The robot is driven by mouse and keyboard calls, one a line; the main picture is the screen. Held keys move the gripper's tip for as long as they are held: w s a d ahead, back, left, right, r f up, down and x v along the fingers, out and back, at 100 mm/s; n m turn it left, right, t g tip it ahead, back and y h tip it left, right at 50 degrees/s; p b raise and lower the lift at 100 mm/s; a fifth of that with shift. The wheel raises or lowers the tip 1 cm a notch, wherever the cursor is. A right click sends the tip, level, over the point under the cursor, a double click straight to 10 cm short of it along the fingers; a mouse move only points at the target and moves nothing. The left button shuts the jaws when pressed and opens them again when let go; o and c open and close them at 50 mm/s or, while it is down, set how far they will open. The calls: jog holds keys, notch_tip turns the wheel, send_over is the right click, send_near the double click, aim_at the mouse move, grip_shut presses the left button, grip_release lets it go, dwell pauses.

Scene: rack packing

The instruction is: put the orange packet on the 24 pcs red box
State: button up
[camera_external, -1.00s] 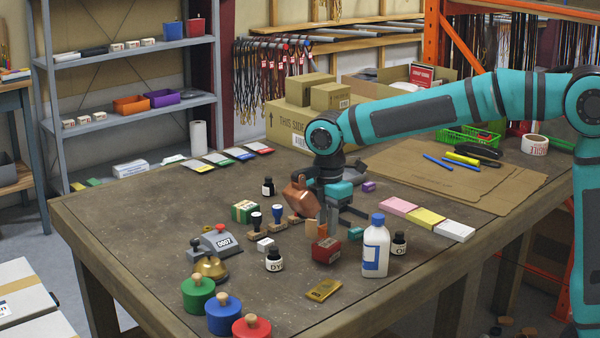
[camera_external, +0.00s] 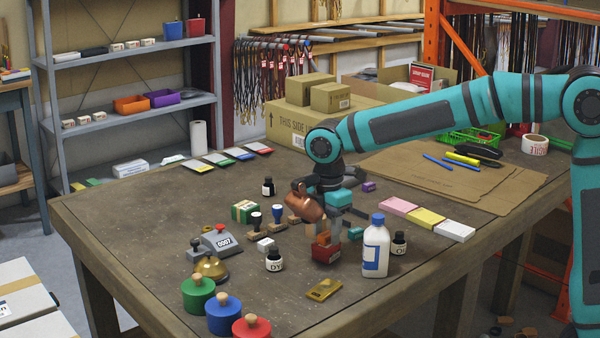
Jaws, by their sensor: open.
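The red box (camera_external: 326,254) stands on the table, just left of the white bottle. A small orange piece, which looks like the orange packet (camera_external: 322,238), shows at the top of the red box; it is small and partly hidden, and I cannot tell exactly how it rests. My gripper (camera_external: 338,230) points down right over and behind the red box. Its jaws are open, with the fingers close to the box top. The text on the box is too small to read.
A white bottle with a blue cap (camera_external: 375,250) stands close right of the box, with a dark-capped jar (camera_external: 399,243) beyond. A gold packet (camera_external: 324,289) lies in front. A black-capped jar (camera_external: 274,261) and stamps (camera_external: 278,220) stand to the left. The table's front right is clear.

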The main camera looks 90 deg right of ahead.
aim_at(328, 235)
notch_tip(328, 235, up, 12)
dwell(0.5)
jog(key=shift+r, duration=0.1)
jog(key=s+a+r+m+t+h, duration=0.1)
jog(key=s+a+r+m+t, duration=0.4)
jog(key=s+a+r+t, duration=0.65)
jog(key=s+a+r+m+t, duration=0.1)
jog(key=s+a+m+t, duration=0.1)
jog(key=s+a, duration=0.3)
jog(key=s+a+r+m+t+y, duration=0.1)
jog(key=s+a+t, duration=0.3)
jog(key=s, duration=1)
jog(key=shift+a+r+m, duration=0.3)
jog(key=shift+a+m, duration=0.2)
jog(key=shift+a, duration=0.05)
